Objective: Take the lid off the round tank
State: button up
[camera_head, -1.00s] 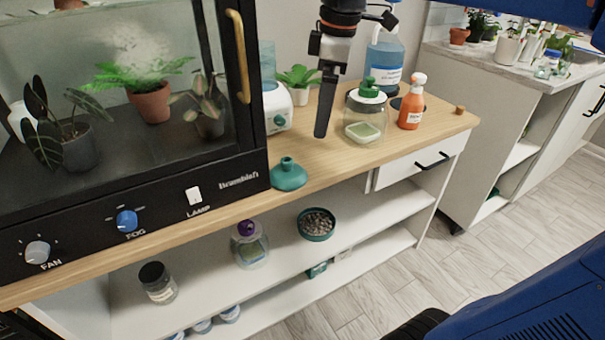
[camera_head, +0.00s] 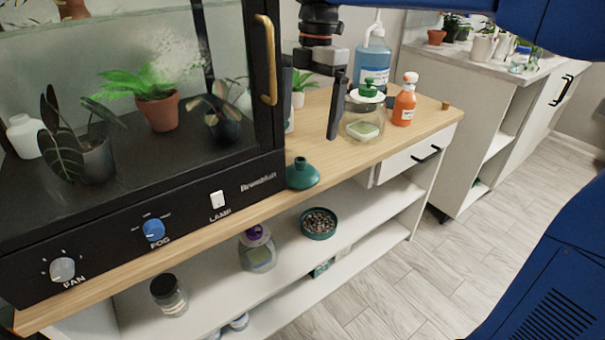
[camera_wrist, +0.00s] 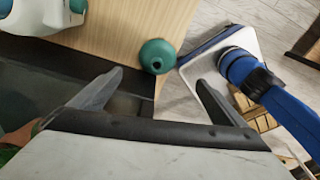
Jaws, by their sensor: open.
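A round clear glass tank (camera_head: 364,128) with a green knobbed lid (camera_head: 369,97) stands upright on the wooden counter, with something green inside. The lid sits on its top. My gripper (camera_head: 312,132) is open and empty over the counter, to the left of the tank; its right finger partly overlaps the tank's left side in the head view. In the wrist view my gripper (camera_wrist: 160,78) shows both fingers wide apart, with nothing between them. The tank is not clearly seen in the wrist view.
A squat teal bottle (camera_head: 302,174) stands at the counter's front edge. A glass terrarium cabinet (camera_head: 130,195) is left. An orange spray bottle (camera_head: 403,104) and a blue-liquid bottle (camera_head: 372,62) stand close to the tank. Another jar (camera_head: 258,250) is on the shelf below.

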aim_at(301, 159)
jog(key=f, duration=0.7)
jog(key=shift+s+a+f, duration=0.35)
jog(key=shift+a+f, duration=0.25)
jog(key=shift+f, duration=1)
jog(key=shift+a+f, duration=0.25)
jog(key=shift+f, duration=1)
jog(key=shift+c, duration=0.4)
jog(key=c, duration=1.1)
jog(key=shift+r, duration=0.1)
